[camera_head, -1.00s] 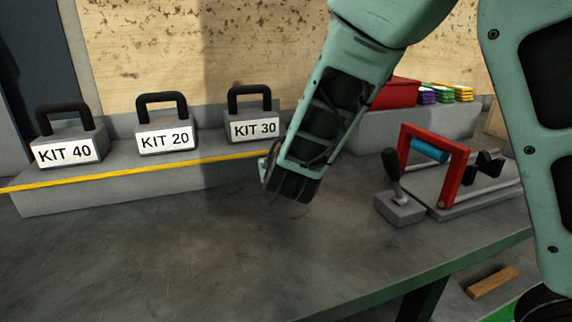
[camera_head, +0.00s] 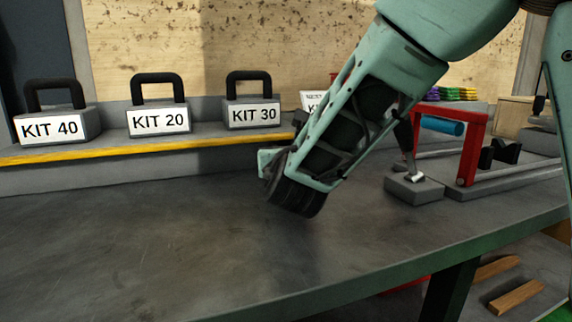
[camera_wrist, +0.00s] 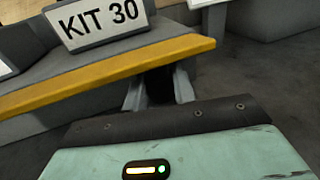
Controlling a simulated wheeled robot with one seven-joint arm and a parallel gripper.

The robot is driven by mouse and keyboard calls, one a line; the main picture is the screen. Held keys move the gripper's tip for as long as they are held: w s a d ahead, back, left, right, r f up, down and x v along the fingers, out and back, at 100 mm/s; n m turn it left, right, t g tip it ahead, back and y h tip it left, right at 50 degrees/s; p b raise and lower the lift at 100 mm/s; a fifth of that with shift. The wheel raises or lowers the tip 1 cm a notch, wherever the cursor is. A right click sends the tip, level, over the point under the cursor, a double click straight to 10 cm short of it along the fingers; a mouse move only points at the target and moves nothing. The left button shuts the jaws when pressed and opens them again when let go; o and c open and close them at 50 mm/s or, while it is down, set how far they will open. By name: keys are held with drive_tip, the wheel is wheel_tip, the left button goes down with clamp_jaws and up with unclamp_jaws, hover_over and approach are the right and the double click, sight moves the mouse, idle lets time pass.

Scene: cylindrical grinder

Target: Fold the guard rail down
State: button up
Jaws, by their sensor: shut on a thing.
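A yellow bar, which looks like the guard rail (camera_head: 130,149), runs along the front top edge of the grey shelf (camera_head: 110,180). It also crosses the wrist view (camera_wrist: 110,75), and its right end shows there. My gripper (camera_wrist: 157,78) is at the lower edge of the bar, near that end. Its grey fingers stand either side of a dark thing (camera_wrist: 158,88) and are shut on it. I cannot tell whether this thing is part of the bar. In the head view my wrist hides the fingers.
Cases KIT 40 (camera_head: 50,128), KIT 20 (camera_head: 159,121) and KIT 30 (camera_head: 251,112) stand on the shelf behind the bar. A red frame (camera_head: 473,150) and a lever on a grey block (camera_head: 414,188) stand to the right. The tabletop (camera_head: 150,240) in front is clear.

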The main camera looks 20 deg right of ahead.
idle(0.3)
drive_tip(key=o, duration=1)
drive_tip(key=shift+s, duration=0.1)
drive_tip(key=p+v, duration=0.2)
drive_tip(key=v, duration=1.5)
drive_tip(key=shift+s+f, duration=0.1)
drive_tip(key=shift+s, duration=0.05)
